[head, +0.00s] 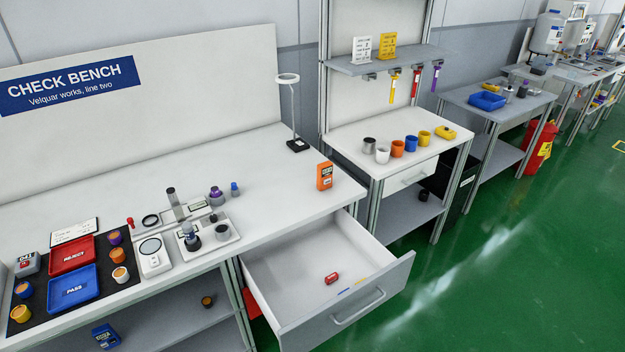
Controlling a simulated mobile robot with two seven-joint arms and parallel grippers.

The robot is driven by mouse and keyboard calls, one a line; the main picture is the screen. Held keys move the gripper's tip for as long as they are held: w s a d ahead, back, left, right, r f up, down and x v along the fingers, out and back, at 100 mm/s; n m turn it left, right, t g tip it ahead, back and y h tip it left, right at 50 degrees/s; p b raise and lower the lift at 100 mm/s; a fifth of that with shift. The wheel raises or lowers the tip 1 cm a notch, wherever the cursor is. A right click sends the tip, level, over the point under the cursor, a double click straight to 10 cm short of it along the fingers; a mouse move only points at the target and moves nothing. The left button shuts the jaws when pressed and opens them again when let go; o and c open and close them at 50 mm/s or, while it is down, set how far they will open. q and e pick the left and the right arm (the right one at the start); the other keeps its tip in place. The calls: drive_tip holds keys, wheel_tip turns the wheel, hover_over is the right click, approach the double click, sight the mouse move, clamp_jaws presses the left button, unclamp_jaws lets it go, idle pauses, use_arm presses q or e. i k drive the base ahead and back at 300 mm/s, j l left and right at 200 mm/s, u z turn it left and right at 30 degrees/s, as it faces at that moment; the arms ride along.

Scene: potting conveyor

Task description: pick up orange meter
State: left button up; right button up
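The orange meter (325,176) is a small orange box with a dark display on its front. It stands upright on the white check bench (270,196), near the bench's right end and above the open drawer. Nothing covers it. Neither of my grippers shows in the head view.
An open drawer (330,246) juts out below, with a red item (331,278) inside. A ring lamp (291,110) stands behind the meter. Trays, a scale (153,256) and small pots crowd the bench's left. A second bench (400,140) with cups stands right. The green floor ahead is clear.

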sight(324, 170)
drive_tip(key=u, duration=1.6)
drive_tip(key=l+u, duration=0.2)
drive_tip(key=u, duration=0.15)
drive_tip(key=k+l+u, duration=0.1)
drive_tip(key=u, duration=0.25)
drive_tip(key=l+u, duration=0.2)
drive_tip(key=u, duration=0.2)
drive_tip(key=k+l, duration=0.25)
drive_tip(key=l, duration=0.15)
drive_tip(key=k+l, duration=0.25)
drive_tip(key=l, duration=0.15)
drive_tip(key=k+l, duration=0.25)
drive_tip(key=l, duration=0.15)
drive_tip(key=k+l, duration=0.25)
drive_tip(key=l, duration=0.15)
drive_tip(key=k+l, duration=0.25)
drive_tip(key=l, duration=0.15)
drive_tip(key=k+l, duration=0.25)
drive_tip(key=l, duration=0.2)
drive_tip(key=k+l, duration=0.2)
drive_tip(key=l, duration=0.2)
